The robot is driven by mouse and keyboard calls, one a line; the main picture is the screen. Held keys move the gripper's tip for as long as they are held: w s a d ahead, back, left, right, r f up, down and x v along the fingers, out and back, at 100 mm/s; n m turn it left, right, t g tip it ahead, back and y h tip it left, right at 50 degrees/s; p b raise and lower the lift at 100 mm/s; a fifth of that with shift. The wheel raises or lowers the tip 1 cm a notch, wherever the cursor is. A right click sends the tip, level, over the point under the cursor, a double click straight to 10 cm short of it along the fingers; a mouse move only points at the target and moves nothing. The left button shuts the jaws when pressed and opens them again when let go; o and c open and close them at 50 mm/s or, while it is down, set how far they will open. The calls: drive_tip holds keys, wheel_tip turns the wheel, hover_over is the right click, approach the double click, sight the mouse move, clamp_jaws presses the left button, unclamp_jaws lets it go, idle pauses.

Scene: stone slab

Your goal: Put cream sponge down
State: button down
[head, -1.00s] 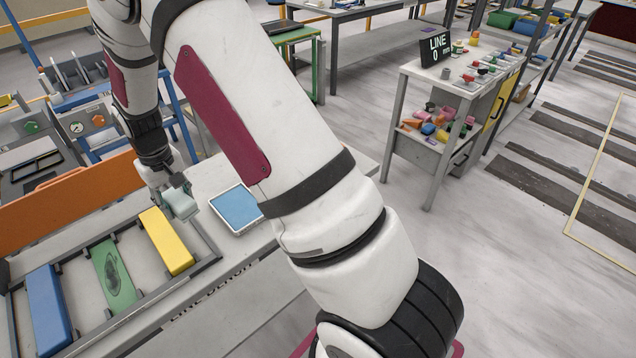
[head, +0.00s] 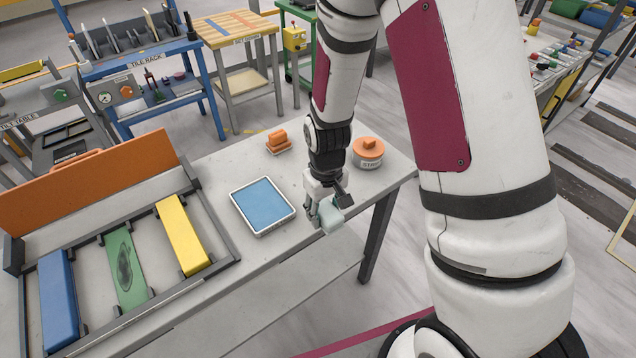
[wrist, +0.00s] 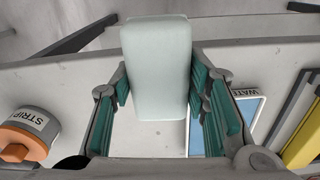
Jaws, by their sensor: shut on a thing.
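The cream sponge is a pale, rounded block (head: 331,216) in the head view, and it fills the upper middle of the wrist view (wrist: 156,65). My gripper (head: 318,208) is shut on it, with green-padded fingers on its two sides in the wrist view (wrist: 160,88). The gripper points down near the front edge of the grey bench (head: 215,285), to the right of the blue-filled white tray. I cannot tell whether the sponge touches the bench or is held above it.
The white tray with a blue surface (head: 263,205) is left of the gripper. An orange-lidded round tub (head: 368,153) and a small orange block (head: 278,142) stand behind. A rack of blue (head: 59,300), green (head: 126,268) and yellow (head: 183,235) bars fills the left bench.

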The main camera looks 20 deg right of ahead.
drive_tip(key=w, duration=0.4)
drive_tip(key=w+d+f, duration=0.1)
drive_tip(key=w, duration=0.4)
drive_tip(key=w+d, duration=0.1)
drive_tip(key=w, duration=0.3)
drive_tip(key=shift+w+d+f, duration=0.1)
drive_tip(key=shift+w+f, duration=0.05)
drive_tip(key=shift+w, duration=0.25)
drive_tip(key=shift+w+f, duration=0.15)
drive_tip(key=shift+f, duration=0.1)
drive_tip(key=shift+f+p, duration=0.5)
drive_tip(key=shift+f, duration=1)
drive_tip(key=shift+f, duration=0.2)
drive_tip(key=c, duration=0.9)
unclamp_jaws()
drive_tip(key=shift+r, duration=0.1)
